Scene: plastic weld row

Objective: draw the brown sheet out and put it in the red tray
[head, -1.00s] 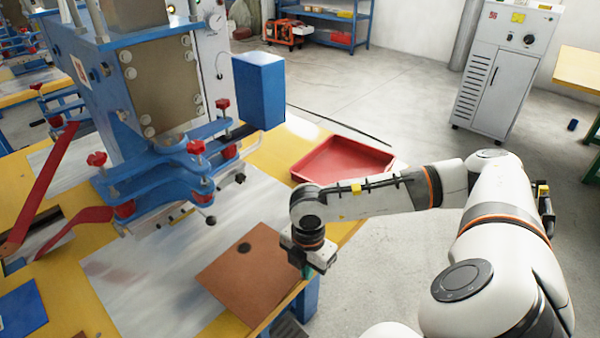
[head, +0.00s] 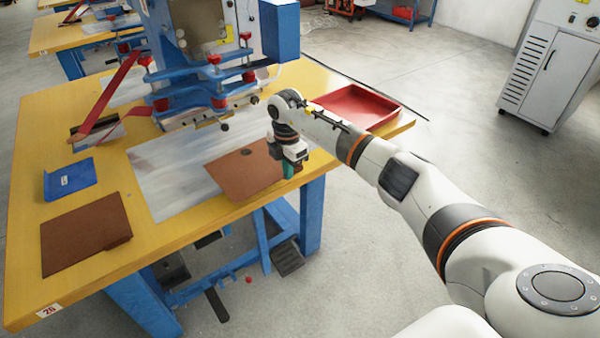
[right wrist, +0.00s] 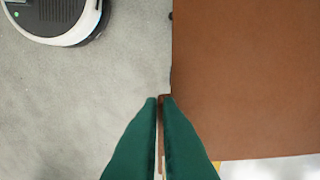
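The brown sheet (head: 237,178) lies flat on the pale plate under the blue press, with a dark round spot near its far edge. Its right end reaches the table's edge. My right gripper (head: 290,170) is at that right end, pointing down. In the right wrist view its green fingers (right wrist: 158,99) are nearly together, with a thin strip of the brown sheet (right wrist: 245,80) between their tips. The red tray (head: 352,108) stands empty on the table's far right corner, beyond my right arm. My left gripper is not in view.
The blue press (head: 205,75) stands over the plate (head: 165,175). At the table's left are a brown stack (head: 85,232) and a blue piece (head: 70,179). A grey cabinet (head: 550,65) stands at the back right.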

